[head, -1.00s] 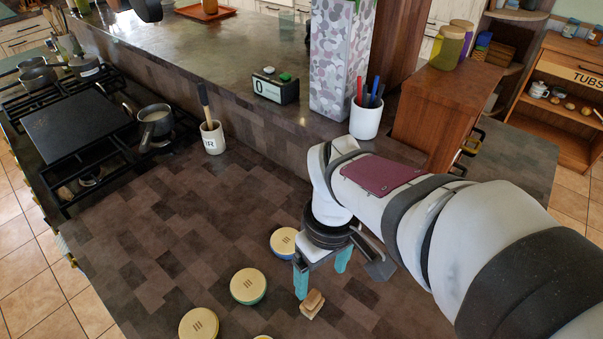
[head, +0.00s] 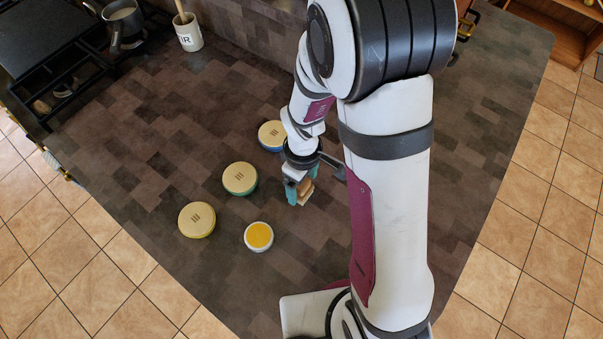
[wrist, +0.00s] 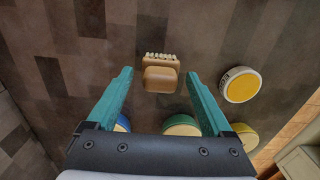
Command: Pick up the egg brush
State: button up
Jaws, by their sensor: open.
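The egg brush (wrist: 160,77) is a small wooden block with a row of pale bristles along one side. In the wrist view it lies on the dark counter ahead, in line with the gap between my teal fingertips. My gripper (wrist: 161,75) is open, with a finger to each side of that line and no visible contact. In the head view the brush (head: 307,188) shows partly between the fingers of my gripper (head: 303,184), which points down at the counter. The exact height of the fingertips above the counter is hard to tell.
Round wooden-lidded tins stand left of the gripper: blue (head: 271,135), green (head: 240,178) and yellow (head: 197,219). A white bowl with yellow contents (head: 258,236) stands nearer the counter edge. A utensil crock (head: 187,35) and stove are at the back left. Much of the counter is bare.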

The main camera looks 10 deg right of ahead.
grip_shut()
dwell(0.3)
jog(key=shift+r, duration=0.2)
